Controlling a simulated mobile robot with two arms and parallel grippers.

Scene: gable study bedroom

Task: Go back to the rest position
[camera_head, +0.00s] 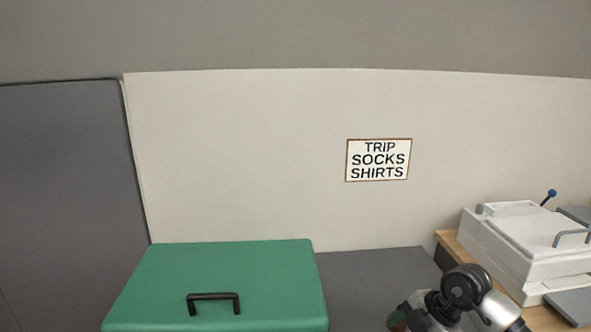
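Part of my arm shows at the bottom right, with a black joint and silver links. Its gripper fingers do not show; the lower part is cut off by the bottom edge. My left arm and gripper are out of view. I cannot see whether either hand holds anything.
A green box or lid (227,275) with a black handle (213,297) stands at the lower left. A sign (378,160) reading "TRIP SOCKS SHIRTS" hangs on the pale wall. A white lidded device (525,245) stands on a wooden surface (447,240) at right, close to my arm.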

